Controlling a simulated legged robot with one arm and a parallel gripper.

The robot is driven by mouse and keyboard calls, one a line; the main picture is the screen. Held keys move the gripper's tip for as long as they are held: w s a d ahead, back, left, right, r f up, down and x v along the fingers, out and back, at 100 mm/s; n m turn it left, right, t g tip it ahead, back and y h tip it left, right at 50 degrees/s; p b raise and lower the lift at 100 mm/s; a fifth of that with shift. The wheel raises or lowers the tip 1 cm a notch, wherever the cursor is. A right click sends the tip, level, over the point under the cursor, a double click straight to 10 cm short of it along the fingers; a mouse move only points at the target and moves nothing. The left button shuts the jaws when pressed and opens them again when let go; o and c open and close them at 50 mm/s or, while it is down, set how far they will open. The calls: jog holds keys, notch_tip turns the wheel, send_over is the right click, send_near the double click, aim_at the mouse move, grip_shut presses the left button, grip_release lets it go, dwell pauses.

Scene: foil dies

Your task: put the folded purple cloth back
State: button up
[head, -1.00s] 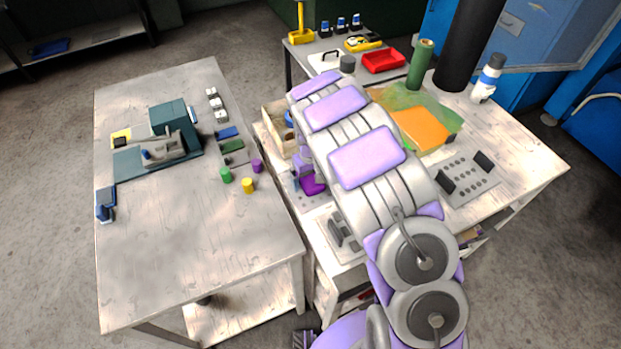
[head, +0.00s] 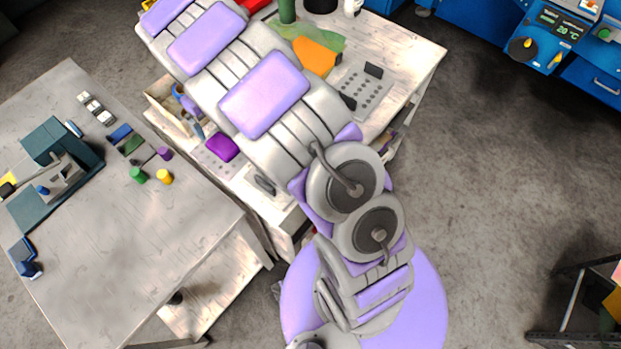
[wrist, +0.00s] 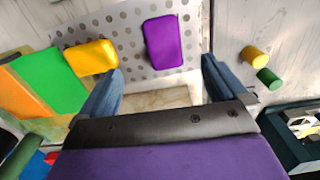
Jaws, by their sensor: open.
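The folded purple cloth (head: 222,147) lies on a perforated plate (head: 222,168), beside my arm in the head view. In the wrist view the purple cloth (wrist: 163,41) lies flat on the light plate with dark holes (wrist: 127,37), beyond the gap between my fingers. My gripper (wrist: 163,68) is open, with its blue fingers wide apart and nothing between them. The cloth appears clear of both fingers. My arm hides part of the bench in the head view.
A yellow folded piece (wrist: 91,57) sits by the left finger, with green (wrist: 50,80) and orange pieces beyond. Yellow (wrist: 253,56) and green (wrist: 269,79) cylinders stand at right. An open wooden box (head: 160,92) stands beside my arm. A gap separates the two tables.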

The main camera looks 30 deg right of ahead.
jog(key=s+d+r+m, duration=0.3)
jog(key=s+d+r, duration=0.5)
jog(key=s+r, duration=0.55)
jog(key=s+d+r+m+g, duration=0.1)
jog(key=s+d, duration=0.1)
jog(key=s, duration=2.3)
jog(key=shift+s+d+g, duration=0.3)
jog(key=shift+s+g, duration=0.05)
jog(key=shift+g, duration=0.05)
